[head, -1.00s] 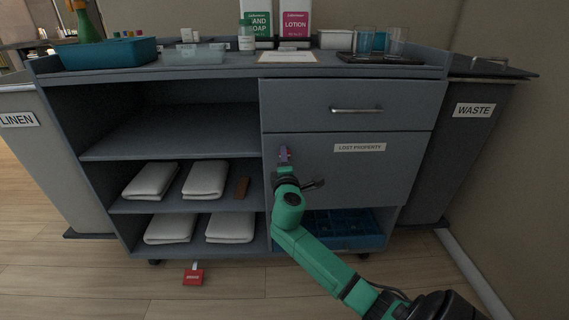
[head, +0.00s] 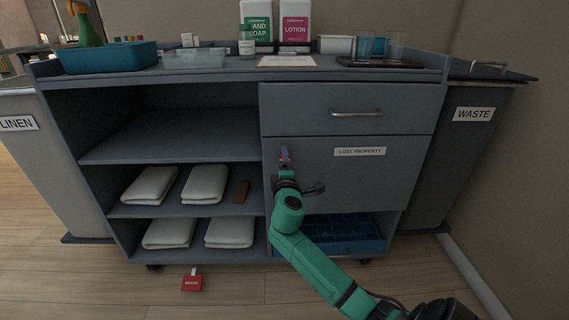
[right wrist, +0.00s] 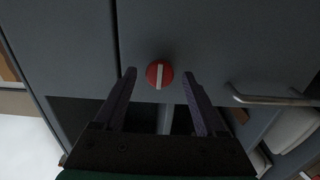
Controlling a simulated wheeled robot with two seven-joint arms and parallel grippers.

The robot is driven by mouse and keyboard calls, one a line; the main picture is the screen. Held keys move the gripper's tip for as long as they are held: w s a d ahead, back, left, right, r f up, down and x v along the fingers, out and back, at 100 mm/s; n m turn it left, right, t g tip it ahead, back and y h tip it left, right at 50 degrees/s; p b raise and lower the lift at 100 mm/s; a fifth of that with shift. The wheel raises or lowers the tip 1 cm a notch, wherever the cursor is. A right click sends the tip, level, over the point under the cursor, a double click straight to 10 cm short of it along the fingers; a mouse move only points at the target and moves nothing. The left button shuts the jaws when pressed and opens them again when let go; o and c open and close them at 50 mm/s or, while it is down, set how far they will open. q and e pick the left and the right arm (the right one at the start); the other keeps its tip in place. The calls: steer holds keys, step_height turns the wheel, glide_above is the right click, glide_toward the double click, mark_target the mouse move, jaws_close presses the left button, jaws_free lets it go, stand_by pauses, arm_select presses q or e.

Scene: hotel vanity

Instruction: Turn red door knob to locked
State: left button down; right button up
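In the right wrist view, a round red knob (right wrist: 158,74) with a white bar across it sits on a grey panel. The bar runs about upright in that picture. My right gripper (right wrist: 160,76) is open, with one finger on each side of the knob and visible gaps to it. In the head view my right gripper (head: 284,160) is at the left edge of the door (head: 375,180) labelled lost property. It hides the knob there. My left gripper is in neither view.
A silver handle (right wrist: 272,100) stands out from the panel in the right wrist view. In the head view, a drawer (head: 300,110) is above the door. Open shelves with folded towels (head: 205,184) are to the left. A red tag (head: 192,282) lies on the floor.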

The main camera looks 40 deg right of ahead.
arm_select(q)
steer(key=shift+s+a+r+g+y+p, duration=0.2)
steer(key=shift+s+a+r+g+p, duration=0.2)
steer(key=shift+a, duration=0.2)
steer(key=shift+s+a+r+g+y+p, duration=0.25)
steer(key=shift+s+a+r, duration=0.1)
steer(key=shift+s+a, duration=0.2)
arm_select(e)
steer(key=v, duration=1.4)
steer(key=shift+s+a, duration=0.2)
steer(key=shift+a, duration=0.05)
